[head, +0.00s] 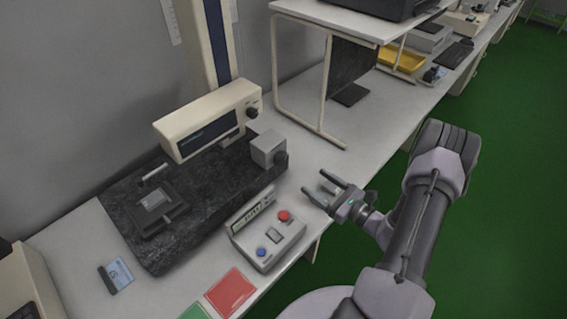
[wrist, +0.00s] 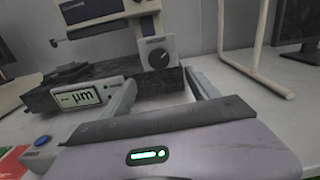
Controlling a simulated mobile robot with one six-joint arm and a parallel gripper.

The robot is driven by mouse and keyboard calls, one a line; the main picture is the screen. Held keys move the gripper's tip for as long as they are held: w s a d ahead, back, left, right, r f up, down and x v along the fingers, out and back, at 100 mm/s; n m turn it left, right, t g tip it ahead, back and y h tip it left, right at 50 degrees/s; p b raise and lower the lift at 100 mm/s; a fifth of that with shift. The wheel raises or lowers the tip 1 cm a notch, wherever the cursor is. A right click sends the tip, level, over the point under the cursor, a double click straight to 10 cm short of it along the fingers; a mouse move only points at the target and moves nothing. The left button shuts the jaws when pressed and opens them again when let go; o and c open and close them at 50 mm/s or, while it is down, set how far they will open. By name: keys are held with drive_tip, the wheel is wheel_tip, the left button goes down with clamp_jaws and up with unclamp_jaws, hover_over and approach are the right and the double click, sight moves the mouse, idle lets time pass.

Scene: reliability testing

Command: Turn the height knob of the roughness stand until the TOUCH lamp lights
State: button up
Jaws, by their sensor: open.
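The roughness stand has a dark granite base (head: 200,215), an upright column (head: 212,45) and a cream drive unit (head: 207,120) with a small dark knob (head: 252,112) at its right end. A grey block (head: 266,147) at the base's right end carries a round knob (head: 281,159); in the wrist view this knob (wrist: 158,57) faces me, beyond my fingers. My gripper (head: 316,183) is open and empty, right of the block and apart from it. In the wrist view my gripper (wrist: 161,82) spreads its fingers below the knob. I cannot make out the TOUCH lamp.
A control box (head: 268,238) with a display, a red button (head: 284,215) and a blue button (head: 262,252) stands in front of the base. Red card (head: 230,291) lies near the front edge. A shelf frame (head: 326,90) stands behind right. The bench between the block and frame is clear.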

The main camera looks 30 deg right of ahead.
sight(284, 160)
drive_tip(key=b+x, duration=0.2)
drive_tip(key=x, duration=1.1)
drive_tip(key=shift+w+a, duration=0.1)
drive_tip(key=shift+w, duration=0.1)
drive_tip(key=c, duration=1.4)
